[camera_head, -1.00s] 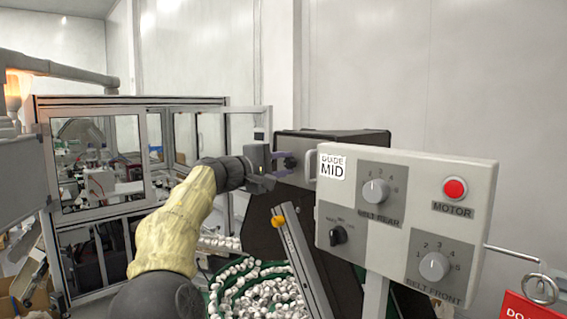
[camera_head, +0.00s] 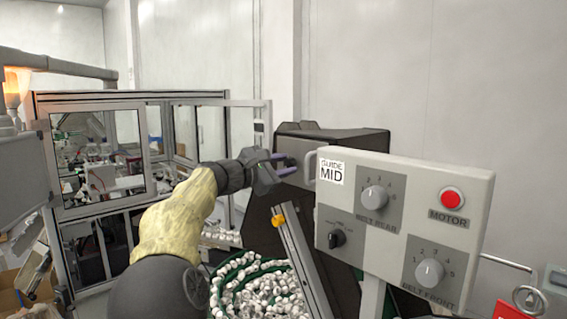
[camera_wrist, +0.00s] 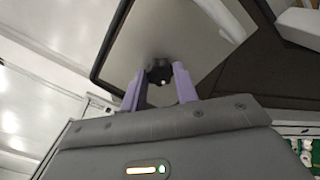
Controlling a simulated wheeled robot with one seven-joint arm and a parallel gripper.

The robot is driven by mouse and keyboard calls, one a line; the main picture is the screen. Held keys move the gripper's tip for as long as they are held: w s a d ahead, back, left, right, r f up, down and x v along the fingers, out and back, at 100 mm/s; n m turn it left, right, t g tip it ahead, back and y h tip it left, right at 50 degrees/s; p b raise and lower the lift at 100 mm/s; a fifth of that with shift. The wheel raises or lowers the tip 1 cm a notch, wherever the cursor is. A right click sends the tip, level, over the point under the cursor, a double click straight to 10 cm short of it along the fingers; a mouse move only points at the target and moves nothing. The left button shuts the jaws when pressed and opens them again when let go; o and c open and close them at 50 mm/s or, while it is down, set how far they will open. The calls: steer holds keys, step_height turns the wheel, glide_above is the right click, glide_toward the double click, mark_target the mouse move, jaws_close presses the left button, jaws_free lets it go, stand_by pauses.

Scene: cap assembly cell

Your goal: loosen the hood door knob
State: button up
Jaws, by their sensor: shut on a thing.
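The hood door knob (camera_wrist: 159,74) is small and black, on a grey reflective door panel (camera_wrist: 190,35) with a dark rim in the wrist view. My gripper (camera_wrist: 160,82) has its two purple fingers on either side of the knob, shut on it. In the head view my gripper (camera_head: 286,165) reaches the left side of the dark hood (camera_head: 335,137), its body tilted. The knob is hard to make out there, mostly hidden by the fingers.
A control panel (camera_head: 405,220) with dials and a red motor button (camera_head: 452,198) stands close to the right of the gripper. A green-rimmed bowl of white caps (camera_head: 262,292) and a metal rail (camera_head: 303,262) lie below. A framed glass enclosure (camera_head: 95,160) stands at left.

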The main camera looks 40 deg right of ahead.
steer(key=shift+f, duration=0.1)
stand_by(0.3)
steer(key=o, duration=1)
steer(key=shift+w, duration=0.1)
steer(key=a+b, duration=0.2)
steer(key=a, duration=0.3)
steer(key=s+a+b, duration=0.1)
steer(key=a+b, duration=0.1)
steer(key=a, duration=0.4)
steer(key=a+b, duration=0.2)
steer(key=a, duration=0.4)
steer(key=shift+s+a, duration=0.2)
